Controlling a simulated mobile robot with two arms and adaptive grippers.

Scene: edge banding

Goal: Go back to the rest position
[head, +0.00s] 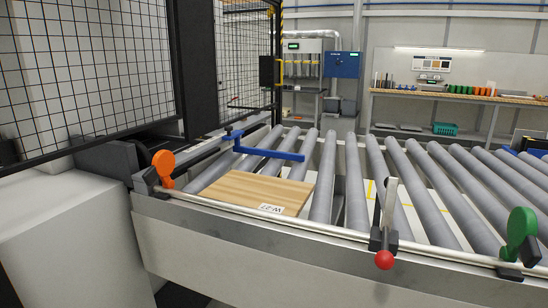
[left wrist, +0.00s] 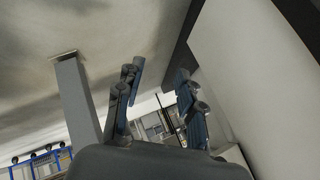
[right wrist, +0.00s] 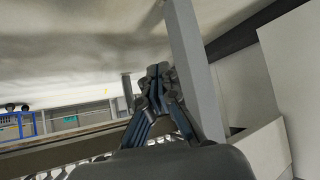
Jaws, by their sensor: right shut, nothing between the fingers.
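My left gripper (left wrist: 157,100) shows in the left wrist view with its two fingers spread wide apart and nothing between them. My right gripper (right wrist: 158,72) shows in the right wrist view with its fingertips together and nothing held. Neither gripper shows in the head view. In the head view a wooden board (head: 252,190) with a white label lies on the roller conveyor (head: 350,185), near its front left part. Both grippers are clear of the board.
A rail with an orange knob (head: 163,164), a red-ball lever (head: 384,259) and a green knob (head: 521,228) edges the conveyor. A blue bar (head: 268,153) lies behind the board. A mesh fence (head: 85,75) stands at left, a workbench (head: 455,96) at the back.

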